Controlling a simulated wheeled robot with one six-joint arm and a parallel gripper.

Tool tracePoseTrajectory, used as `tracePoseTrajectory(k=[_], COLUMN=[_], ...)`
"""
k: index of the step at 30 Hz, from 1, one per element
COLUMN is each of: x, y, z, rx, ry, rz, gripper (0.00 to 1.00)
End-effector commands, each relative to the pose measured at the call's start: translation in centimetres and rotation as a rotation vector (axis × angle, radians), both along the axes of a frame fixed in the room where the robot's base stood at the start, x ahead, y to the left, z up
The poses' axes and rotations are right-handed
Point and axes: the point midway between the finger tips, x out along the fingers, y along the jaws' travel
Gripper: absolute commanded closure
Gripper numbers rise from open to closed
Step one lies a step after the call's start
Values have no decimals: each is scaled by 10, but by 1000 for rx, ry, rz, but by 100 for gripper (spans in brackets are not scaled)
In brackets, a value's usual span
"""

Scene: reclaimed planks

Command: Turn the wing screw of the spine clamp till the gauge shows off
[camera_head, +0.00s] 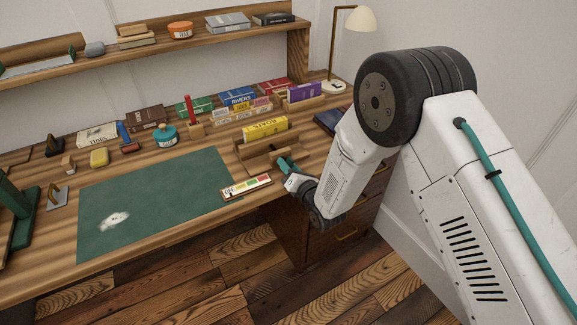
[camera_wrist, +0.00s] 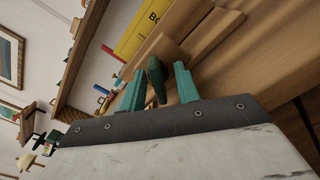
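The spine clamp (camera_head: 255,161) is a wooden press on the desk holding a yellow book (camera_head: 265,129). Its dark green wing screw (camera_wrist: 156,78) shows in the wrist view; my gripper hides it in the head view. My gripper (camera_wrist: 159,69) has two teal fingers, one on each side of the wing, with gaps visible, so it looks open around the screw. In the head view my gripper (camera_head: 283,163) is at the clamp's front end.
A green mat (camera_head: 155,205) with a white patch lies left of the gauge. Books, a teal-lidded pot (camera_head: 166,134) and a red upright piece (camera_head: 190,108) stand behind. A lamp (camera_head: 355,22) stands at the back right. A shelf (camera_head: 150,50) runs above the desk.

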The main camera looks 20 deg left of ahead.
Motion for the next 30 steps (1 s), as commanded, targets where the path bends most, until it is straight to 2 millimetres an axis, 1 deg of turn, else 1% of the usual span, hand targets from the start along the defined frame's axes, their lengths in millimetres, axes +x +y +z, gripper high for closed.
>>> tracePoseTrajectory(k=[2, 12, 15, 19, 30], x=[-4, -39, -45, -48, -48], y=[-6, -48, -56, -59, -59], z=[0, 0, -1, 0, 0], rx=[-1, -2, -1, -1, -1], ry=[1, 2, 2, 1, 1], rz=[0, -3, -2, -2, -2], gripper=[68, 68, 68, 68, 68])
